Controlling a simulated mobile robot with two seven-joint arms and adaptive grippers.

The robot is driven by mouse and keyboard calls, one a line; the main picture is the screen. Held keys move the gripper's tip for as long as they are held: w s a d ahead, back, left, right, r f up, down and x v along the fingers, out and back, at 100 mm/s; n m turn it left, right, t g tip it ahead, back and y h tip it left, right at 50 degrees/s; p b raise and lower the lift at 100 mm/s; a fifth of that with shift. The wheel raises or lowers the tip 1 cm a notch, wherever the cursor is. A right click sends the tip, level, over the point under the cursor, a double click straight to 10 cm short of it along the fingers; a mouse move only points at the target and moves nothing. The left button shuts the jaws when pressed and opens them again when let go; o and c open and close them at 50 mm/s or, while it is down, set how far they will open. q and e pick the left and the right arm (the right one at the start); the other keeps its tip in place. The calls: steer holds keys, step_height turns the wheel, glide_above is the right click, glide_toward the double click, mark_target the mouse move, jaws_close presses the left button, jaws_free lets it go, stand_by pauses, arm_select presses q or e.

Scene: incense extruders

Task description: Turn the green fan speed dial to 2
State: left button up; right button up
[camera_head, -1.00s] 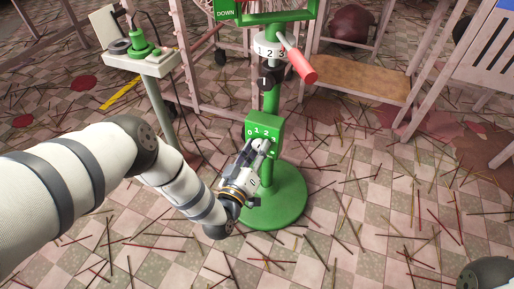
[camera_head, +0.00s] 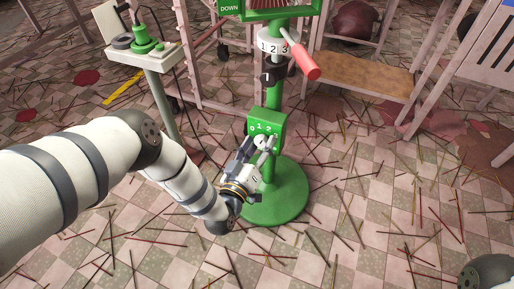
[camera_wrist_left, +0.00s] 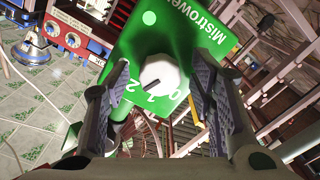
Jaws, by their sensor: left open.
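The green fan speed dial box (camera_head: 268,123) sits on a green post above a round green base (camera_head: 285,200). My left gripper (camera_head: 258,145) is open, with one finger on each side of the knob. In the left wrist view its fingers (camera_wrist_left: 160,90) stand apart, with visible gaps to the knob. My right gripper is out of view.
Above the box are a white numbered ring (camera_head: 272,45) and a red handle (camera_head: 305,62) on the same post. A small white stand (camera_head: 150,58) with green parts is at left. Incense sticks litter the tiled floor.

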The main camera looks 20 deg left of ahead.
arm_select(q)
steer(key=s, duration=1.2)
steer(key=shift+a, duration=0.2)
